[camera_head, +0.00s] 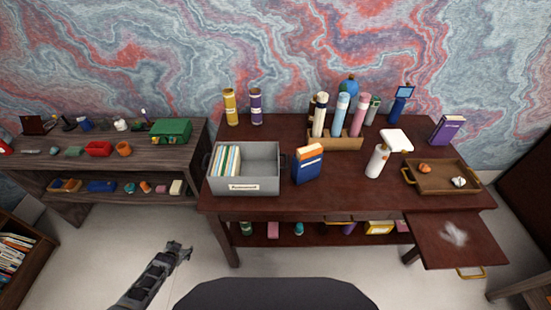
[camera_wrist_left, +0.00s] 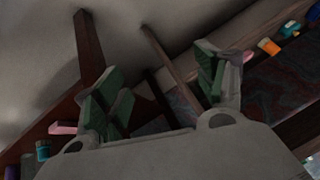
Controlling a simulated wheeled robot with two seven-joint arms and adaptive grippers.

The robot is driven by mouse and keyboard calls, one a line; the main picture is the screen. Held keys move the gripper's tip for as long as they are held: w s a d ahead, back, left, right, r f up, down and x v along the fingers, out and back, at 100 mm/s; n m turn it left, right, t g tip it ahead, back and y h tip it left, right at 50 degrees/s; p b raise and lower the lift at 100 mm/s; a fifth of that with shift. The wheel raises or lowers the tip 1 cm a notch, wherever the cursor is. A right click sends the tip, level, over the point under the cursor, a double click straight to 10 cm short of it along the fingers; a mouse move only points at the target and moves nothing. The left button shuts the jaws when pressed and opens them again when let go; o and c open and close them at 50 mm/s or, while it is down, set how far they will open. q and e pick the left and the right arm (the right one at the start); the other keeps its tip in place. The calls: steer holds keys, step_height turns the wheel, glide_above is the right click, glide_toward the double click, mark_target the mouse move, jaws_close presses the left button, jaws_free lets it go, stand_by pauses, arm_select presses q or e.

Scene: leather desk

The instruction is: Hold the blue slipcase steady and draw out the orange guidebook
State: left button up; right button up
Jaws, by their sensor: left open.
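The blue slipcase (camera_head: 308,170) stands upright on the dark red desk, just right of the grey file box. The orange guidebook (camera_head: 309,151) sits in it, with its orange upper part showing above the slipcase. My left gripper (camera_head: 183,249) is open and empty, low in front of the desk's left end and well apart from the slipcase. In the left wrist view its two fingers (camera_wrist_left: 160,95) are spread, with floor and desk legs behind them. My right gripper is not in view.
The grey file box (camera_head: 245,187) stands close on the slipcase's left. A wooden rack (camera_head: 335,142) with bottles is behind it. The desk front before the slipcase is clear.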

arm_select(q)
steer(key=w+r+n+t+h+b, duration=0.15)
steer(key=w+r+t, duration=0.35)
steer(key=w+r, duration=2)
steer(key=d+r+m+h, duration=0.1)
steer(key=d+r, duration=0.2)
steer(key=r, duration=0.4)
steer(key=d+r+h, duration=0.2)
steer(key=d+r, duration=0.2)
steer(key=r, duration=0.3)
steer(key=s+d+r+m+g+h, duration=0.1)
steer(key=s+d+r+m+h, duration=0.15)
steer(key=d+r, duration=0.45)
steer(key=s+d+r+m+h, duration=0.1)
steer(key=s+d+r+h, duration=0.2)
steer(key=d+r, duration=0.45)
steer(key=s+d+r+m+g+h, duration=0.1)
steer(key=s+d+m+g+h, duration=0.2)
steer(key=s+d+m+g, duration=0.2)
steer(key=s+d+m, duration=0.1)
steer(key=s+d, duration=0.2)
steer(key=d, duration=0.1)
steer(key=shift+s+d+h, duration=0.4)
steer(key=shift+m, duration=0.4)
